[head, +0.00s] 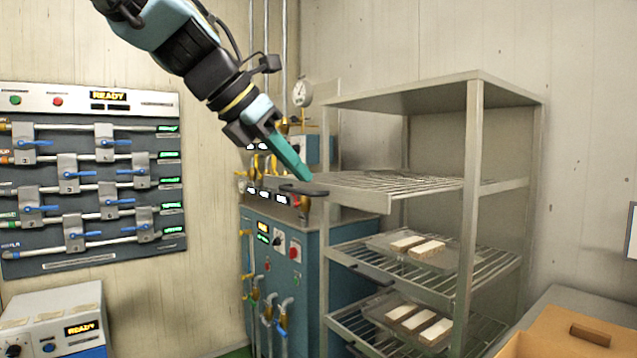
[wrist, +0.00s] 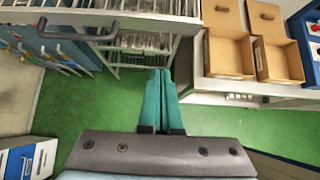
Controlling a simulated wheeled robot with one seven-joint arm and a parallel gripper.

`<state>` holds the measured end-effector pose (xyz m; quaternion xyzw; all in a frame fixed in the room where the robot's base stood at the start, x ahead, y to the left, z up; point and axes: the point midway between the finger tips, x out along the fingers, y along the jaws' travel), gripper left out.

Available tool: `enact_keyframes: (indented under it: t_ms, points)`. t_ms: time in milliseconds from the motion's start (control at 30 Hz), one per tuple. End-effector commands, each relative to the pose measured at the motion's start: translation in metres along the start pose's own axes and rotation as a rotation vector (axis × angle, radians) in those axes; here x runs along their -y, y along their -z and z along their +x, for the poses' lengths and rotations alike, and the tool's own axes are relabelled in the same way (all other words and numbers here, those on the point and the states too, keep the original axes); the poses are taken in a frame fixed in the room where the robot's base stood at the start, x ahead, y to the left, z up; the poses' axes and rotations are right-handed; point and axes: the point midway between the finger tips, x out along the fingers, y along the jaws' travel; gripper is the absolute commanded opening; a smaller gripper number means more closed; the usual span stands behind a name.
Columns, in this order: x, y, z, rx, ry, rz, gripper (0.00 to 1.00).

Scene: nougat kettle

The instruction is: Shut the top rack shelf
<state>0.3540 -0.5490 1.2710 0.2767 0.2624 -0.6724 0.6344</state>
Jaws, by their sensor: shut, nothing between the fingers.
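The metal rack (head: 474,200) stands at right in the head view. Its top shelf (head: 385,187), a bare wire grid, sticks out of the frame toward the left. The shelf's dark handle (head: 304,190) is on its front. In the wrist view the handle (wrist: 75,33) shows at upper left, on the pale shelf front (wrist: 130,20). My gripper (head: 305,175) is shut and empty, its teal fingers pointing down close to the handle in the head view. In the wrist view my gripper (wrist: 161,72) is to the right of the handle, apart from it.
Lower rack shelves hold trays with pale blocks (head: 428,248). A blue machine (head: 290,265) with valves stands behind and left of the rack. Wooden boxes (wrist: 229,55) sit on a counter to the right. Green floor (wrist: 110,103) is clear below my gripper.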

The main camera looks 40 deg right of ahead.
Motion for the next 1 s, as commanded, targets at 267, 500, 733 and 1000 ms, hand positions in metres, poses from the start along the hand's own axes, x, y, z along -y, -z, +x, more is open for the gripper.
enact_keyframes:
  t_ms: [267, 500, 733, 1000]
  points:
    - [0.000, 0.001, 0.056, -0.006, 0.004, 0.000, 0.00]
    - [0.000, -0.011, 0.095, -0.004, 0.001, 0.002, 0.00]
    - [-0.001, -0.025, 0.111, -0.003, -0.001, 0.002, 0.00]
    - [0.000, -0.027, 0.114, -0.002, -0.001, 0.002, 0.00]
